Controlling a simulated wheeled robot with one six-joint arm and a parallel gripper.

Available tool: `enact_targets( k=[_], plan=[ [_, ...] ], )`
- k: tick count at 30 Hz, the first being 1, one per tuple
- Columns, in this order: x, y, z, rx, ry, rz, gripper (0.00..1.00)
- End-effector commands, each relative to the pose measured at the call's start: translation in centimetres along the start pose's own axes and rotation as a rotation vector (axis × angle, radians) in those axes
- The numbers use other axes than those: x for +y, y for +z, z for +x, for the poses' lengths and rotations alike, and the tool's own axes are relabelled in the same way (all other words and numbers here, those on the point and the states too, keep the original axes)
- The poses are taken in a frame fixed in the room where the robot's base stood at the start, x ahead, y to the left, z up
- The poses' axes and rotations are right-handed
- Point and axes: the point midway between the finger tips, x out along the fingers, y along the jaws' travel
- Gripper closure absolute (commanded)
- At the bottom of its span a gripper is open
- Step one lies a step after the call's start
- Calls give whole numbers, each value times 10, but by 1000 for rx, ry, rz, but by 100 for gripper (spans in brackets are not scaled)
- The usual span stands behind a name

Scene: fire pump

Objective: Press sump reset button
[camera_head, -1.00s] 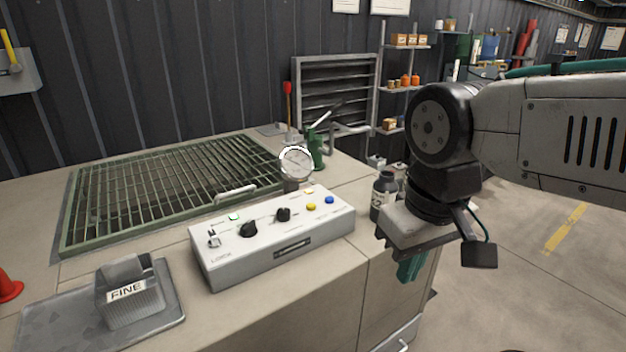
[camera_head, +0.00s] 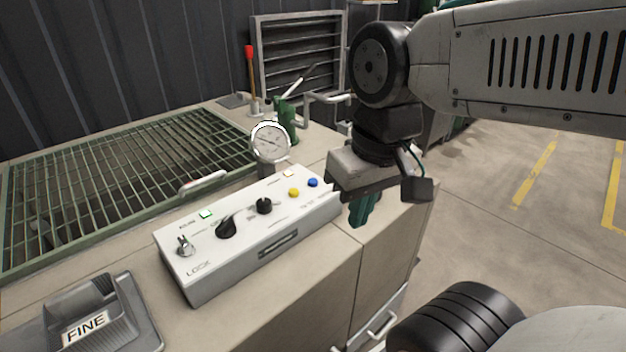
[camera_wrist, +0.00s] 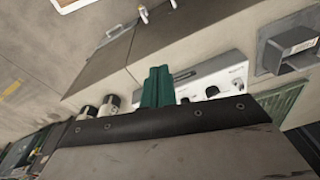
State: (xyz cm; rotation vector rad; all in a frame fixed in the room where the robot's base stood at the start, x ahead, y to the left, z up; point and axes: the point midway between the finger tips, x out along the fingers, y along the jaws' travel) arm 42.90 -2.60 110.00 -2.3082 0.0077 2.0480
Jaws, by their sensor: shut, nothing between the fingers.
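A white control box (camera_head: 212,268) sits on the bench top. It carries a lit green lamp (camera_head: 206,213), a toggle, two black knobs (camera_head: 264,205), a yellow button (camera_head: 294,192), a blue button (camera_head: 313,182) and a pale lit lamp. The small labels are too blurred to tell which button is the sump reset. My gripper (camera_head: 364,208) has green fingers pointing down, shut and empty. In the head view it appears just right of the box's right end, apart from the buttons. In the wrist view the fingers (camera_wrist: 158,86) partly hide the box (camera_wrist: 222,78).
A round gauge (camera_head: 270,142) stands behind the box, with a green hand pump (camera_head: 286,120) farther back. The floor at right is open.

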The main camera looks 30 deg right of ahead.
Motion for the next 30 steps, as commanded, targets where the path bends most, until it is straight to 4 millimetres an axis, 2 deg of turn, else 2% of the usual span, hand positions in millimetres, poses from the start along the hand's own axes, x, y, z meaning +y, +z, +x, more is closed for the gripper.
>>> enact_targets(
  k=[2,5,9,11,12,14,15,18,21,24,30],
  plan=[
    [-10,-18,3,-3,-61,83,100],
    [-22,-56,9,4,-183,266,100],
    [-23,-132,21,26,-381,631,100],
    [-15,-166,28,37,-458,802,100],
    [-7,-189,34,45,-507,920,100],
    [10,-221,44,58,-572,1096,100],
    [24,-240,51,67,-611,1210,100],
    [60,-278,70,87,-687,1466,100],
    [91,-302,86,103,-736,1656,100],
    [111,-314,97,114,-764,1774,100],
    [124,-320,103,122,-781,1847,100]
  ],
)
